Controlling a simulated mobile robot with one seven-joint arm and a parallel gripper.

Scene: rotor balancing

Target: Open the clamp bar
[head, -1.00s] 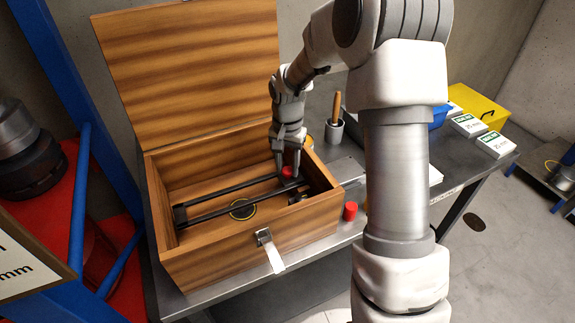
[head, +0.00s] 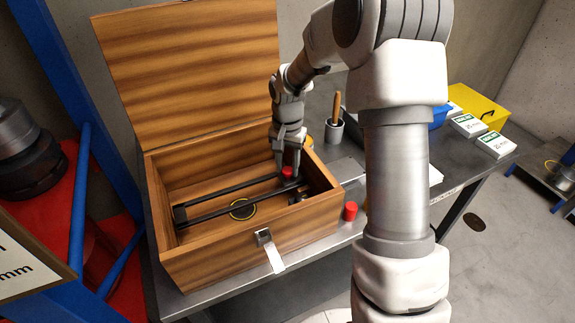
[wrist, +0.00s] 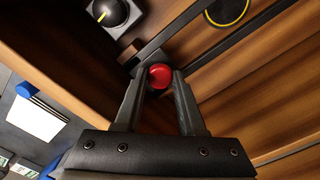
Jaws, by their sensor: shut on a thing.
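The clamp bar is a dark frame (head: 232,204) lying across the inside of the open wooden box (head: 215,258), with two long rails. A red knob (head: 287,172) stands at its right end; it also shows in the wrist view (wrist: 160,76). My gripper (head: 289,167) reaches down into the right part of the box. In the wrist view its two fingertips (wrist: 158,82) are on either side of the red knob, shut on it. The knob's lower part is hidden. A yellow-ringed black disc (head: 242,209) lies on the box floor beside the rails.
The box's lid (head: 190,70) stands open at the back, and its latch strap (head: 270,252) hangs at the front. A red cylinder (head: 350,211) stands right of the box. A cup with a wooden handle (head: 335,128) stands behind. A knob with a yellow mark (wrist: 112,12) is near my gripper.

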